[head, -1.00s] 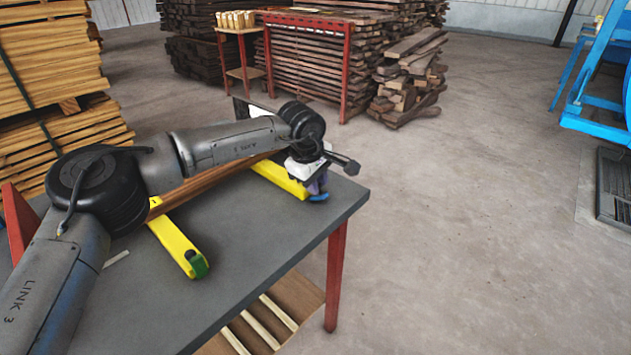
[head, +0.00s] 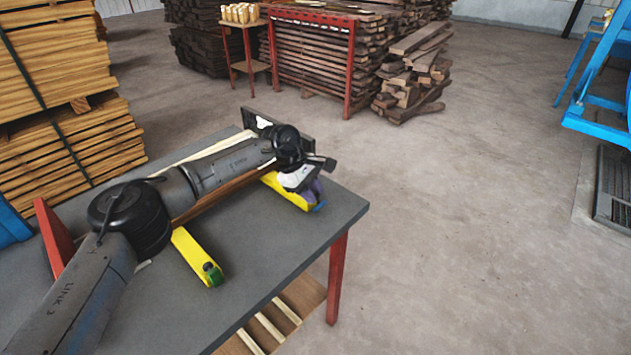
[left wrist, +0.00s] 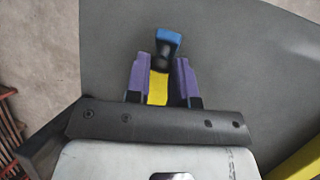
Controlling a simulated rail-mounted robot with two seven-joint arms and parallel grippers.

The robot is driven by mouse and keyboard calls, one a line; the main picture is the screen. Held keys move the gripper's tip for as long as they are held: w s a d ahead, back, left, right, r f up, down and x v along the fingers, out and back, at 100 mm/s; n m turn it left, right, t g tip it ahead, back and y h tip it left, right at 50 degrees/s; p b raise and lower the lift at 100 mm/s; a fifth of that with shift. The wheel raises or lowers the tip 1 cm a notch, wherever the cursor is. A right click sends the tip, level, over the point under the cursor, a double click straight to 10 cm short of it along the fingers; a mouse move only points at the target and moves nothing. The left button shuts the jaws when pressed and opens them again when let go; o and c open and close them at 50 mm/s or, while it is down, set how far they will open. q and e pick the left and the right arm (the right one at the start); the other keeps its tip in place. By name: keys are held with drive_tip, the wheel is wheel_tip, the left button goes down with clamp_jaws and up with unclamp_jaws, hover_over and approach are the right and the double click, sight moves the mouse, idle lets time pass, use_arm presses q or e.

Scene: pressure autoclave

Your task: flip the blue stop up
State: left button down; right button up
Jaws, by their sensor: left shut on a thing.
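The blue stop (left wrist: 168,40) sits at the end of a yellow bar (left wrist: 158,90) in the left wrist view. My left gripper (left wrist: 163,70) has its purple fingers on both sides of the stop's dark lower part and the bar end, shut with that between them. In the head view the left gripper (head: 313,190) is at the far yellow bar (head: 287,192), near the table's right corner. Only a sliver of the blue stop (head: 320,206) shows there. Its exact tilt is hard to tell. My right gripper is not in view.
A second yellow bar (head: 193,252) with a green stop (head: 213,275) lies nearer on the grey table (head: 270,270). A brown board lies under my left arm. A red plate (head: 53,238) stands at left. Open floor lies right of the table.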

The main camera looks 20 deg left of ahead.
use_arm(q)
drive_tip(key=shift+w+a+h, duration=0.1)
drive_tip(key=shift+a+h, duration=0.2)
drive_tip(key=shift+h, duration=0.2)
drive_tip(key=c, duration=1)
unclamp_jaws()
drive_tip(key=shift+p+v, duration=2.2)
drive_tip(key=shift+v, duration=4.65)
drive_tip(key=shift+w+a, duration=0.1)
